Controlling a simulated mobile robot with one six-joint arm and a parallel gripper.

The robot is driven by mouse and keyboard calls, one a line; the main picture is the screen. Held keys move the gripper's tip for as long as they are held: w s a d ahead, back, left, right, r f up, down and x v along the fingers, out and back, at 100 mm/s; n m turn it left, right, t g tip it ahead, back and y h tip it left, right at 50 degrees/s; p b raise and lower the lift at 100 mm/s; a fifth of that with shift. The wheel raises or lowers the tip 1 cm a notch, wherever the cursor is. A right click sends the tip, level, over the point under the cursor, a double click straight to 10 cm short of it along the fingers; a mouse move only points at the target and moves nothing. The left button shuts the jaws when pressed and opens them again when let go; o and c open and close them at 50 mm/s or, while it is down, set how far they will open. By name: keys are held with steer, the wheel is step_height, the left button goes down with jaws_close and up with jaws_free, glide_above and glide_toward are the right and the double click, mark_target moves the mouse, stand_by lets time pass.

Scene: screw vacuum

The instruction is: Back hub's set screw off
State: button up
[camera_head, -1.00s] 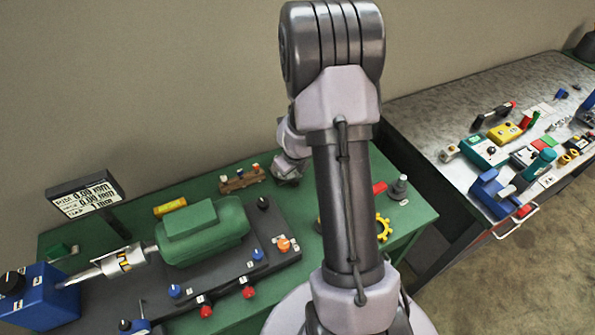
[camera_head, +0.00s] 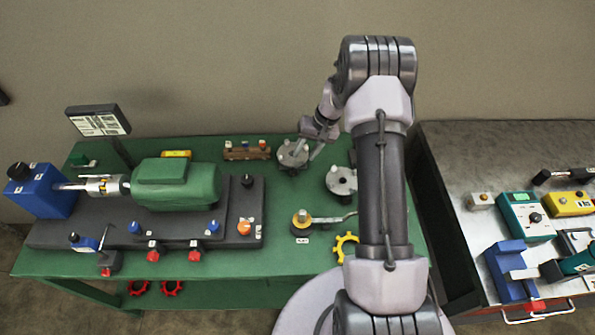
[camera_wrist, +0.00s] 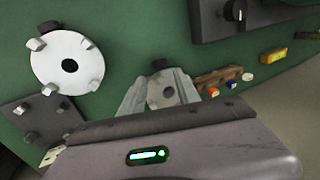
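The back hub (camera_head: 292,154) is a round silver piece with small pegs on its rim, standing on the green table's back part. In the head view my gripper (camera_head: 313,142) is just right of the hub. I cannot tell contact or height, or which peg is the set screw. A second hub (camera_head: 341,180), also in the wrist view (camera_wrist: 67,61), sits nearer and right.
A wooden rack (camera_head: 247,150) with coloured-topped pieces stands left of the back hub. A green motor (camera_head: 176,184) on a dark base lies further left. A lever tool (camera_head: 322,219) and yellow gear (camera_head: 346,246) lie in front. A grey bench (camera_head: 458,160) with instruments is at right.

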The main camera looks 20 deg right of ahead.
mark_target(295, 170)
steer(key=b+x, duration=0.1)
steer(key=x, duration=0.9)
steer(key=shift+d, duration=0.1)
jaws_close()
steer(key=shift+r+h, duration=0.15)
steer(key=shift+h, duration=0.25)
steer(key=shift+w+g+h, duration=0.1)
steer(key=shift+g+h, duration=0.2)
steer(key=shift+h, duration=0.1)
